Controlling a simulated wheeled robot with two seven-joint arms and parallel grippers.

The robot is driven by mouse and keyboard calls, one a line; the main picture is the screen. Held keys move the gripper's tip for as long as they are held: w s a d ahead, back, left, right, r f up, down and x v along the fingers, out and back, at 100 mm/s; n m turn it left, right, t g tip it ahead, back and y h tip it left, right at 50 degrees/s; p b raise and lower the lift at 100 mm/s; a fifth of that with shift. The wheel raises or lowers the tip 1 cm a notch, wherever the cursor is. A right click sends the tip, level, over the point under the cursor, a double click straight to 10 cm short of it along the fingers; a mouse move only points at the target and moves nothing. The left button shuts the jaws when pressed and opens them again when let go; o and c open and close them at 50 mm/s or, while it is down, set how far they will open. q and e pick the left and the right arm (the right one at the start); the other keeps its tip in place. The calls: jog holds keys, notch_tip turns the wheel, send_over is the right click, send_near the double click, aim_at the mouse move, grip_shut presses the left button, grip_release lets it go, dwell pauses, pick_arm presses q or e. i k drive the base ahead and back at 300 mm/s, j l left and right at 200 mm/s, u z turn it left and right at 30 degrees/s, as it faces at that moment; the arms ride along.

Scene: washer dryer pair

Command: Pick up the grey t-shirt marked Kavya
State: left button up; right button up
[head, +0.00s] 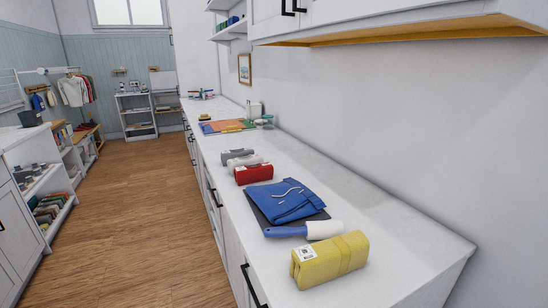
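On the white counter, a grey rolled cloth (236,153) lies beyond a whitish roll (245,161) and a red roll (254,174). The grey roll may be the grey t-shirt, but no name on it can be read at this size. A yellow rolled cloth (335,258) with a white printed label lies at the near end of the counter; its print is too small to read. Neither of my grippers is in view.
A folded blue garment (284,198) lies on a dark board, with a blue-handled, white-headed tool (305,230) in front. The long counter (390,275) runs along the right wall under a cabinet. The wooden floor (130,205) is open; shelving (60,212) stands left.

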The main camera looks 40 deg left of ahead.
aim_at(225, 155)
jog(key=j+z, duration=0.45)
jog(key=k+j+z, duration=0.1)
jog(key=j+z, duration=0.3)
jog(key=j, duration=0.2)
jog(key=k+j+z, duration=0.2)
jog(key=j+z, duration=0.25)
